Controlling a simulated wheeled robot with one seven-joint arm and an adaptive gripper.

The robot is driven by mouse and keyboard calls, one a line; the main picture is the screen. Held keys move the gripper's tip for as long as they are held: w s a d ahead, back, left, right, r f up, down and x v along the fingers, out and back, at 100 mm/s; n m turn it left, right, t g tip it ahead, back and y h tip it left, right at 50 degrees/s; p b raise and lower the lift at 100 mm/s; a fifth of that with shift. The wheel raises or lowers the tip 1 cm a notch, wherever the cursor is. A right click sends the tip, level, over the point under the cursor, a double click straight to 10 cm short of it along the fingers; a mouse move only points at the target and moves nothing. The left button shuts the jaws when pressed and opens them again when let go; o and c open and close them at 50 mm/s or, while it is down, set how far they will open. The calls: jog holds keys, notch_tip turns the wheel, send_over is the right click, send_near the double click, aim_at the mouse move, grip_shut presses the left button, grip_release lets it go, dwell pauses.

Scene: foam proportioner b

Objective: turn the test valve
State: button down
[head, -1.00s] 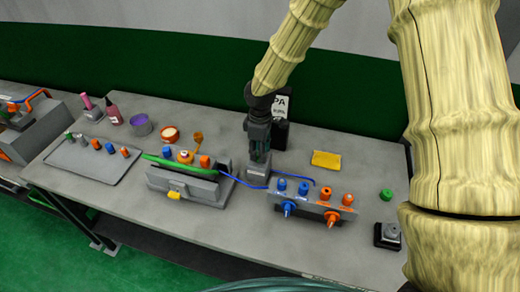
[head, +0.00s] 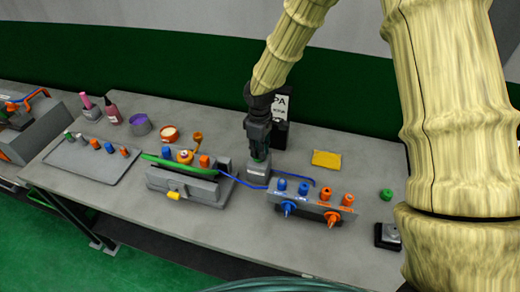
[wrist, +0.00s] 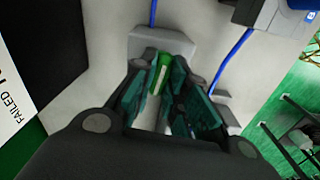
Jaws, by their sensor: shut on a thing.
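My gripper (head: 259,156) points down at a small grey block (head: 258,174) near the middle of the bench. In the wrist view, the dark teal fingers of my gripper (wrist: 168,92) are shut on a green handle (wrist: 160,72) with a pale stripe, which I take for the test valve's handle. The handle stands by the grey block (wrist: 163,41). Its lower part is hidden between the fingers. In the head view the fingers hide most of the handle.
A blue hose (head: 245,182) runs beside the block. The grey unit with a green bar (head: 184,167) is to the left. A manifold with blue and orange knobs (head: 312,205) is to the right. A black box with a sign (head: 282,108) stands close behind. A yellow pad (head: 326,159) lies right.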

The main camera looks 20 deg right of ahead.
jog(key=m, duration=0.4)
jog(key=shift+f, duration=0.1)
jog(key=m, duration=0.5)
jog(key=shift+p, duration=0.3)
jog(key=m, duration=0.3)
jog(key=shift+m, duration=0.3)
jog(key=shift+m+p, duration=0.5)
jog(key=shift+m, duration=1.4)
jog(key=c, duration=1.4)
grip_release()
jog(key=shift+w, duration=0.1)
